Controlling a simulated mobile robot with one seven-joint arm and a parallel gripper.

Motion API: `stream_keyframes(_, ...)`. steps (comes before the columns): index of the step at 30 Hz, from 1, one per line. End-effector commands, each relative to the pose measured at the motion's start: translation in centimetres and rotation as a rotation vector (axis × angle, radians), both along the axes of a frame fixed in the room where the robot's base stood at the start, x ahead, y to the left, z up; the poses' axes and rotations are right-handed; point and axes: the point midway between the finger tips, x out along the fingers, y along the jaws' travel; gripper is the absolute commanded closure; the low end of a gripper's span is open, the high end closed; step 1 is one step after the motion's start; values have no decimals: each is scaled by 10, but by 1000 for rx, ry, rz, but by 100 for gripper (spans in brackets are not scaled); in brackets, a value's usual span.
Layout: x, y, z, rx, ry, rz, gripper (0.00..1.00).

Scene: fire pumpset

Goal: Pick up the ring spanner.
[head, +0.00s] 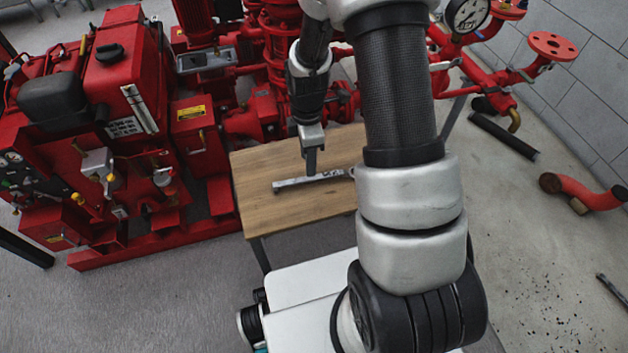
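The ring spanner (292,183) is a long grey metal bar lying flat on the wooden table (268,212). It runs nearly left to right, and its right end meets the edge of my arm in the picture, so that end may be partly hidden. My gripper (311,168) points down over the middle of the spanner. Its dark fingers overlap the spanner's upper edge in this view. I cannot tell whether they touch it or hover above it.
A red pump engine (120,90) stands close to the table's left. Red pipework with a pressure gauge (467,14) stands behind and to the right. A red pipe elbow (590,192) and a black pipe (503,136) lie on the right-hand floor. My arm hides the table's right part.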

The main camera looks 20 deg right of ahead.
Motion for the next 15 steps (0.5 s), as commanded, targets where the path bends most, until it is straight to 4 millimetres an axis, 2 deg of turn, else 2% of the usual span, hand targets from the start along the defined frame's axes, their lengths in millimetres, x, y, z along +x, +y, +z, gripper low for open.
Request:
stream_keyframes(1, 0, 0, -11, 0, 2, 0, 62)
stream_keyframes(3, 0, 1, -18, 0, 2, 0, 62)
stream_keyframes(11, 1, 0, -32, 0, 1, -1, 62)
stream_keyframes(15, 2, 0, -53, 0, 1, -1, 62)
